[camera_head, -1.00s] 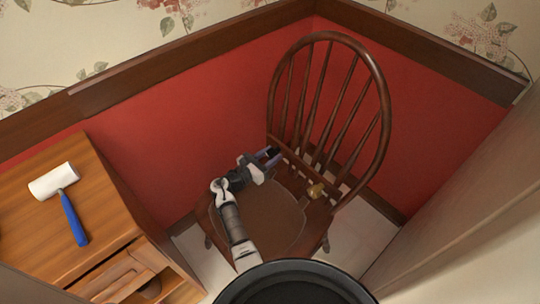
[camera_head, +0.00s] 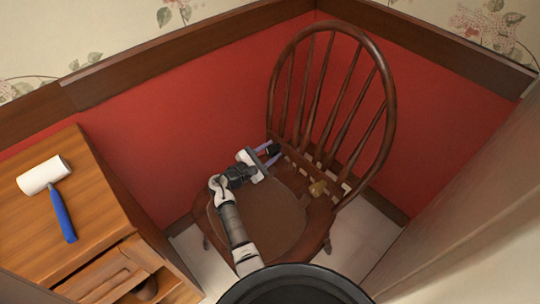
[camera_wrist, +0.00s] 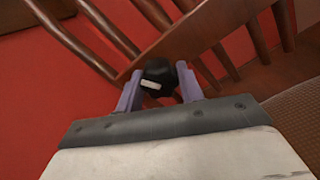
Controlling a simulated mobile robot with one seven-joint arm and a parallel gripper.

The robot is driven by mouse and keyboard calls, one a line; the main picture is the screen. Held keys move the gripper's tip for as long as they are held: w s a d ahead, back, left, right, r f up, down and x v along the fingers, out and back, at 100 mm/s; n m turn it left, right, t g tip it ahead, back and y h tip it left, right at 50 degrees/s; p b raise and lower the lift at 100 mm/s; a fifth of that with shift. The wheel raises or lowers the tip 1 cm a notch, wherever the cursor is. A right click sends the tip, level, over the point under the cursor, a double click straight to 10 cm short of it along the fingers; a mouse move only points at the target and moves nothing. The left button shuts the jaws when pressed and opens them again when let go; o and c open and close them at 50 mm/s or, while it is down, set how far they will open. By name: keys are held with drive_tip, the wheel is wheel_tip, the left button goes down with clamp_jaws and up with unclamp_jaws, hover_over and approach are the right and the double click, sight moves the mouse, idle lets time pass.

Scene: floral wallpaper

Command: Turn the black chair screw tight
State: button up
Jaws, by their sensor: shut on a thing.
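The dark brown wooden chair (camera_head: 322,222) stands in the corner, with a tall spindled back and a flat seat. The black chair screw (camera_head: 273,149) is at the left end of the low rail of the chair back. In the wrist view the black screw (camera_wrist: 158,72) has a light patch and sits between the two purple fingers. My gripper (camera_head: 269,152) reaches over the seat from the front and is shut on the screw; it also shows in the wrist view (camera_wrist: 159,82). The screw's shaft is hidden.
A brass-coloured knob-like piece (camera_head: 318,188) is at the right of the rail. A wooden cabinet (camera_head: 95,225) with an open drawer stands at left, bearing a lint roller (camera_head: 52,190) with a blue handle. Red walls close in behind the chair; a pale panel (camera_head: 455,190) stands at right.

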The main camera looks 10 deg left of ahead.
drive_tip(key=m+b, duration=0.2)
drive_tip(key=m, duration=0.2)
drive_tip(key=shift+f+b, duration=0.15)
drive_tip(key=shift+b, duration=0.2)
drive_tip(key=shift+m+b, duration=0.55)
drive_tip(key=shift+m, duration=0.25)
drive_tip(key=shift+r, duration=0.2)
drive_tip(key=o, duration=1)
drive_tip(key=p+v, duration=0.2)
drive_tip(key=v, duration=1.2)
drive_tip(key=shift+p, duration=0.4)
